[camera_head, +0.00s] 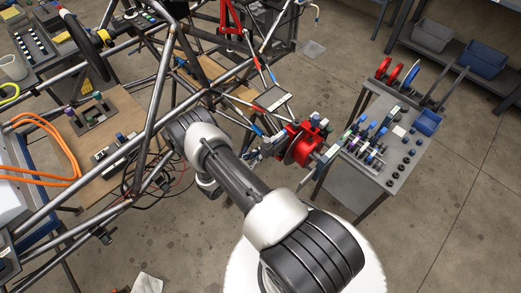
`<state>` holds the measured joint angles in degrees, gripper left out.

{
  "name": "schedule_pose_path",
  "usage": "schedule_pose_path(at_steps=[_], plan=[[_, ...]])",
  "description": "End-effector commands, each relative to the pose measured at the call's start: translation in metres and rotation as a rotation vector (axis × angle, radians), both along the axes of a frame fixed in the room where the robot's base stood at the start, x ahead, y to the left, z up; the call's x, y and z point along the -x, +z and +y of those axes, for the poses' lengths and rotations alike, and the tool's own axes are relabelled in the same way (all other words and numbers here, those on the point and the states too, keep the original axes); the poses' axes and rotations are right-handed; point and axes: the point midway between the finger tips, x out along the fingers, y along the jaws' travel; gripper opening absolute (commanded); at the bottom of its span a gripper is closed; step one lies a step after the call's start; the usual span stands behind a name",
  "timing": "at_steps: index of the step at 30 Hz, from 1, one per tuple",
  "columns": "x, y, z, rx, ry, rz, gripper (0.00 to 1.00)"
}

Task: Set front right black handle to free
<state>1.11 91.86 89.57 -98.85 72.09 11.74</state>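I cannot make out with certainty a front right black handle. A red wheel hub assembly (301,146) with a disc sits at the front corner of the tube chassis (158,80), with small dark and blue parts around it. My arm reaches from the lower right up to the middle of the view and hides part of the chassis behind it. What may be my gripper (262,148) shows as small grey metal parts just left of the red hub. It is too small and too cluttered to tell its fingers or whether it touches anything.
A grey bench (395,165) with small parts, red and blue discs and a blue bin (428,123) stands right of the hub. A wooden board (105,170) with knobbed fixtures and orange cables (50,140) lie at left. A dark steering wheel (88,48) is at upper left. Floor is clear at right.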

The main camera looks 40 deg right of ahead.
Motion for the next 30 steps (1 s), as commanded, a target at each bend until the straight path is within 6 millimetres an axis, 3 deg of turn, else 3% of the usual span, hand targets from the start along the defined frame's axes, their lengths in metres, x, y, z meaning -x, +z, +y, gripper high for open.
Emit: schedule_pose_path(at_steps=[1, 15, 30], plan=[[0.000, 0.012, 0.002, -0.047, 0.002, 0.000, 0.00], [0.002, 0.032, 0.011, -0.450, 0.015, -0.012, 0.00], [0.002, 0.039, 0.014, -0.635, 0.024, -0.016, 0.00]])
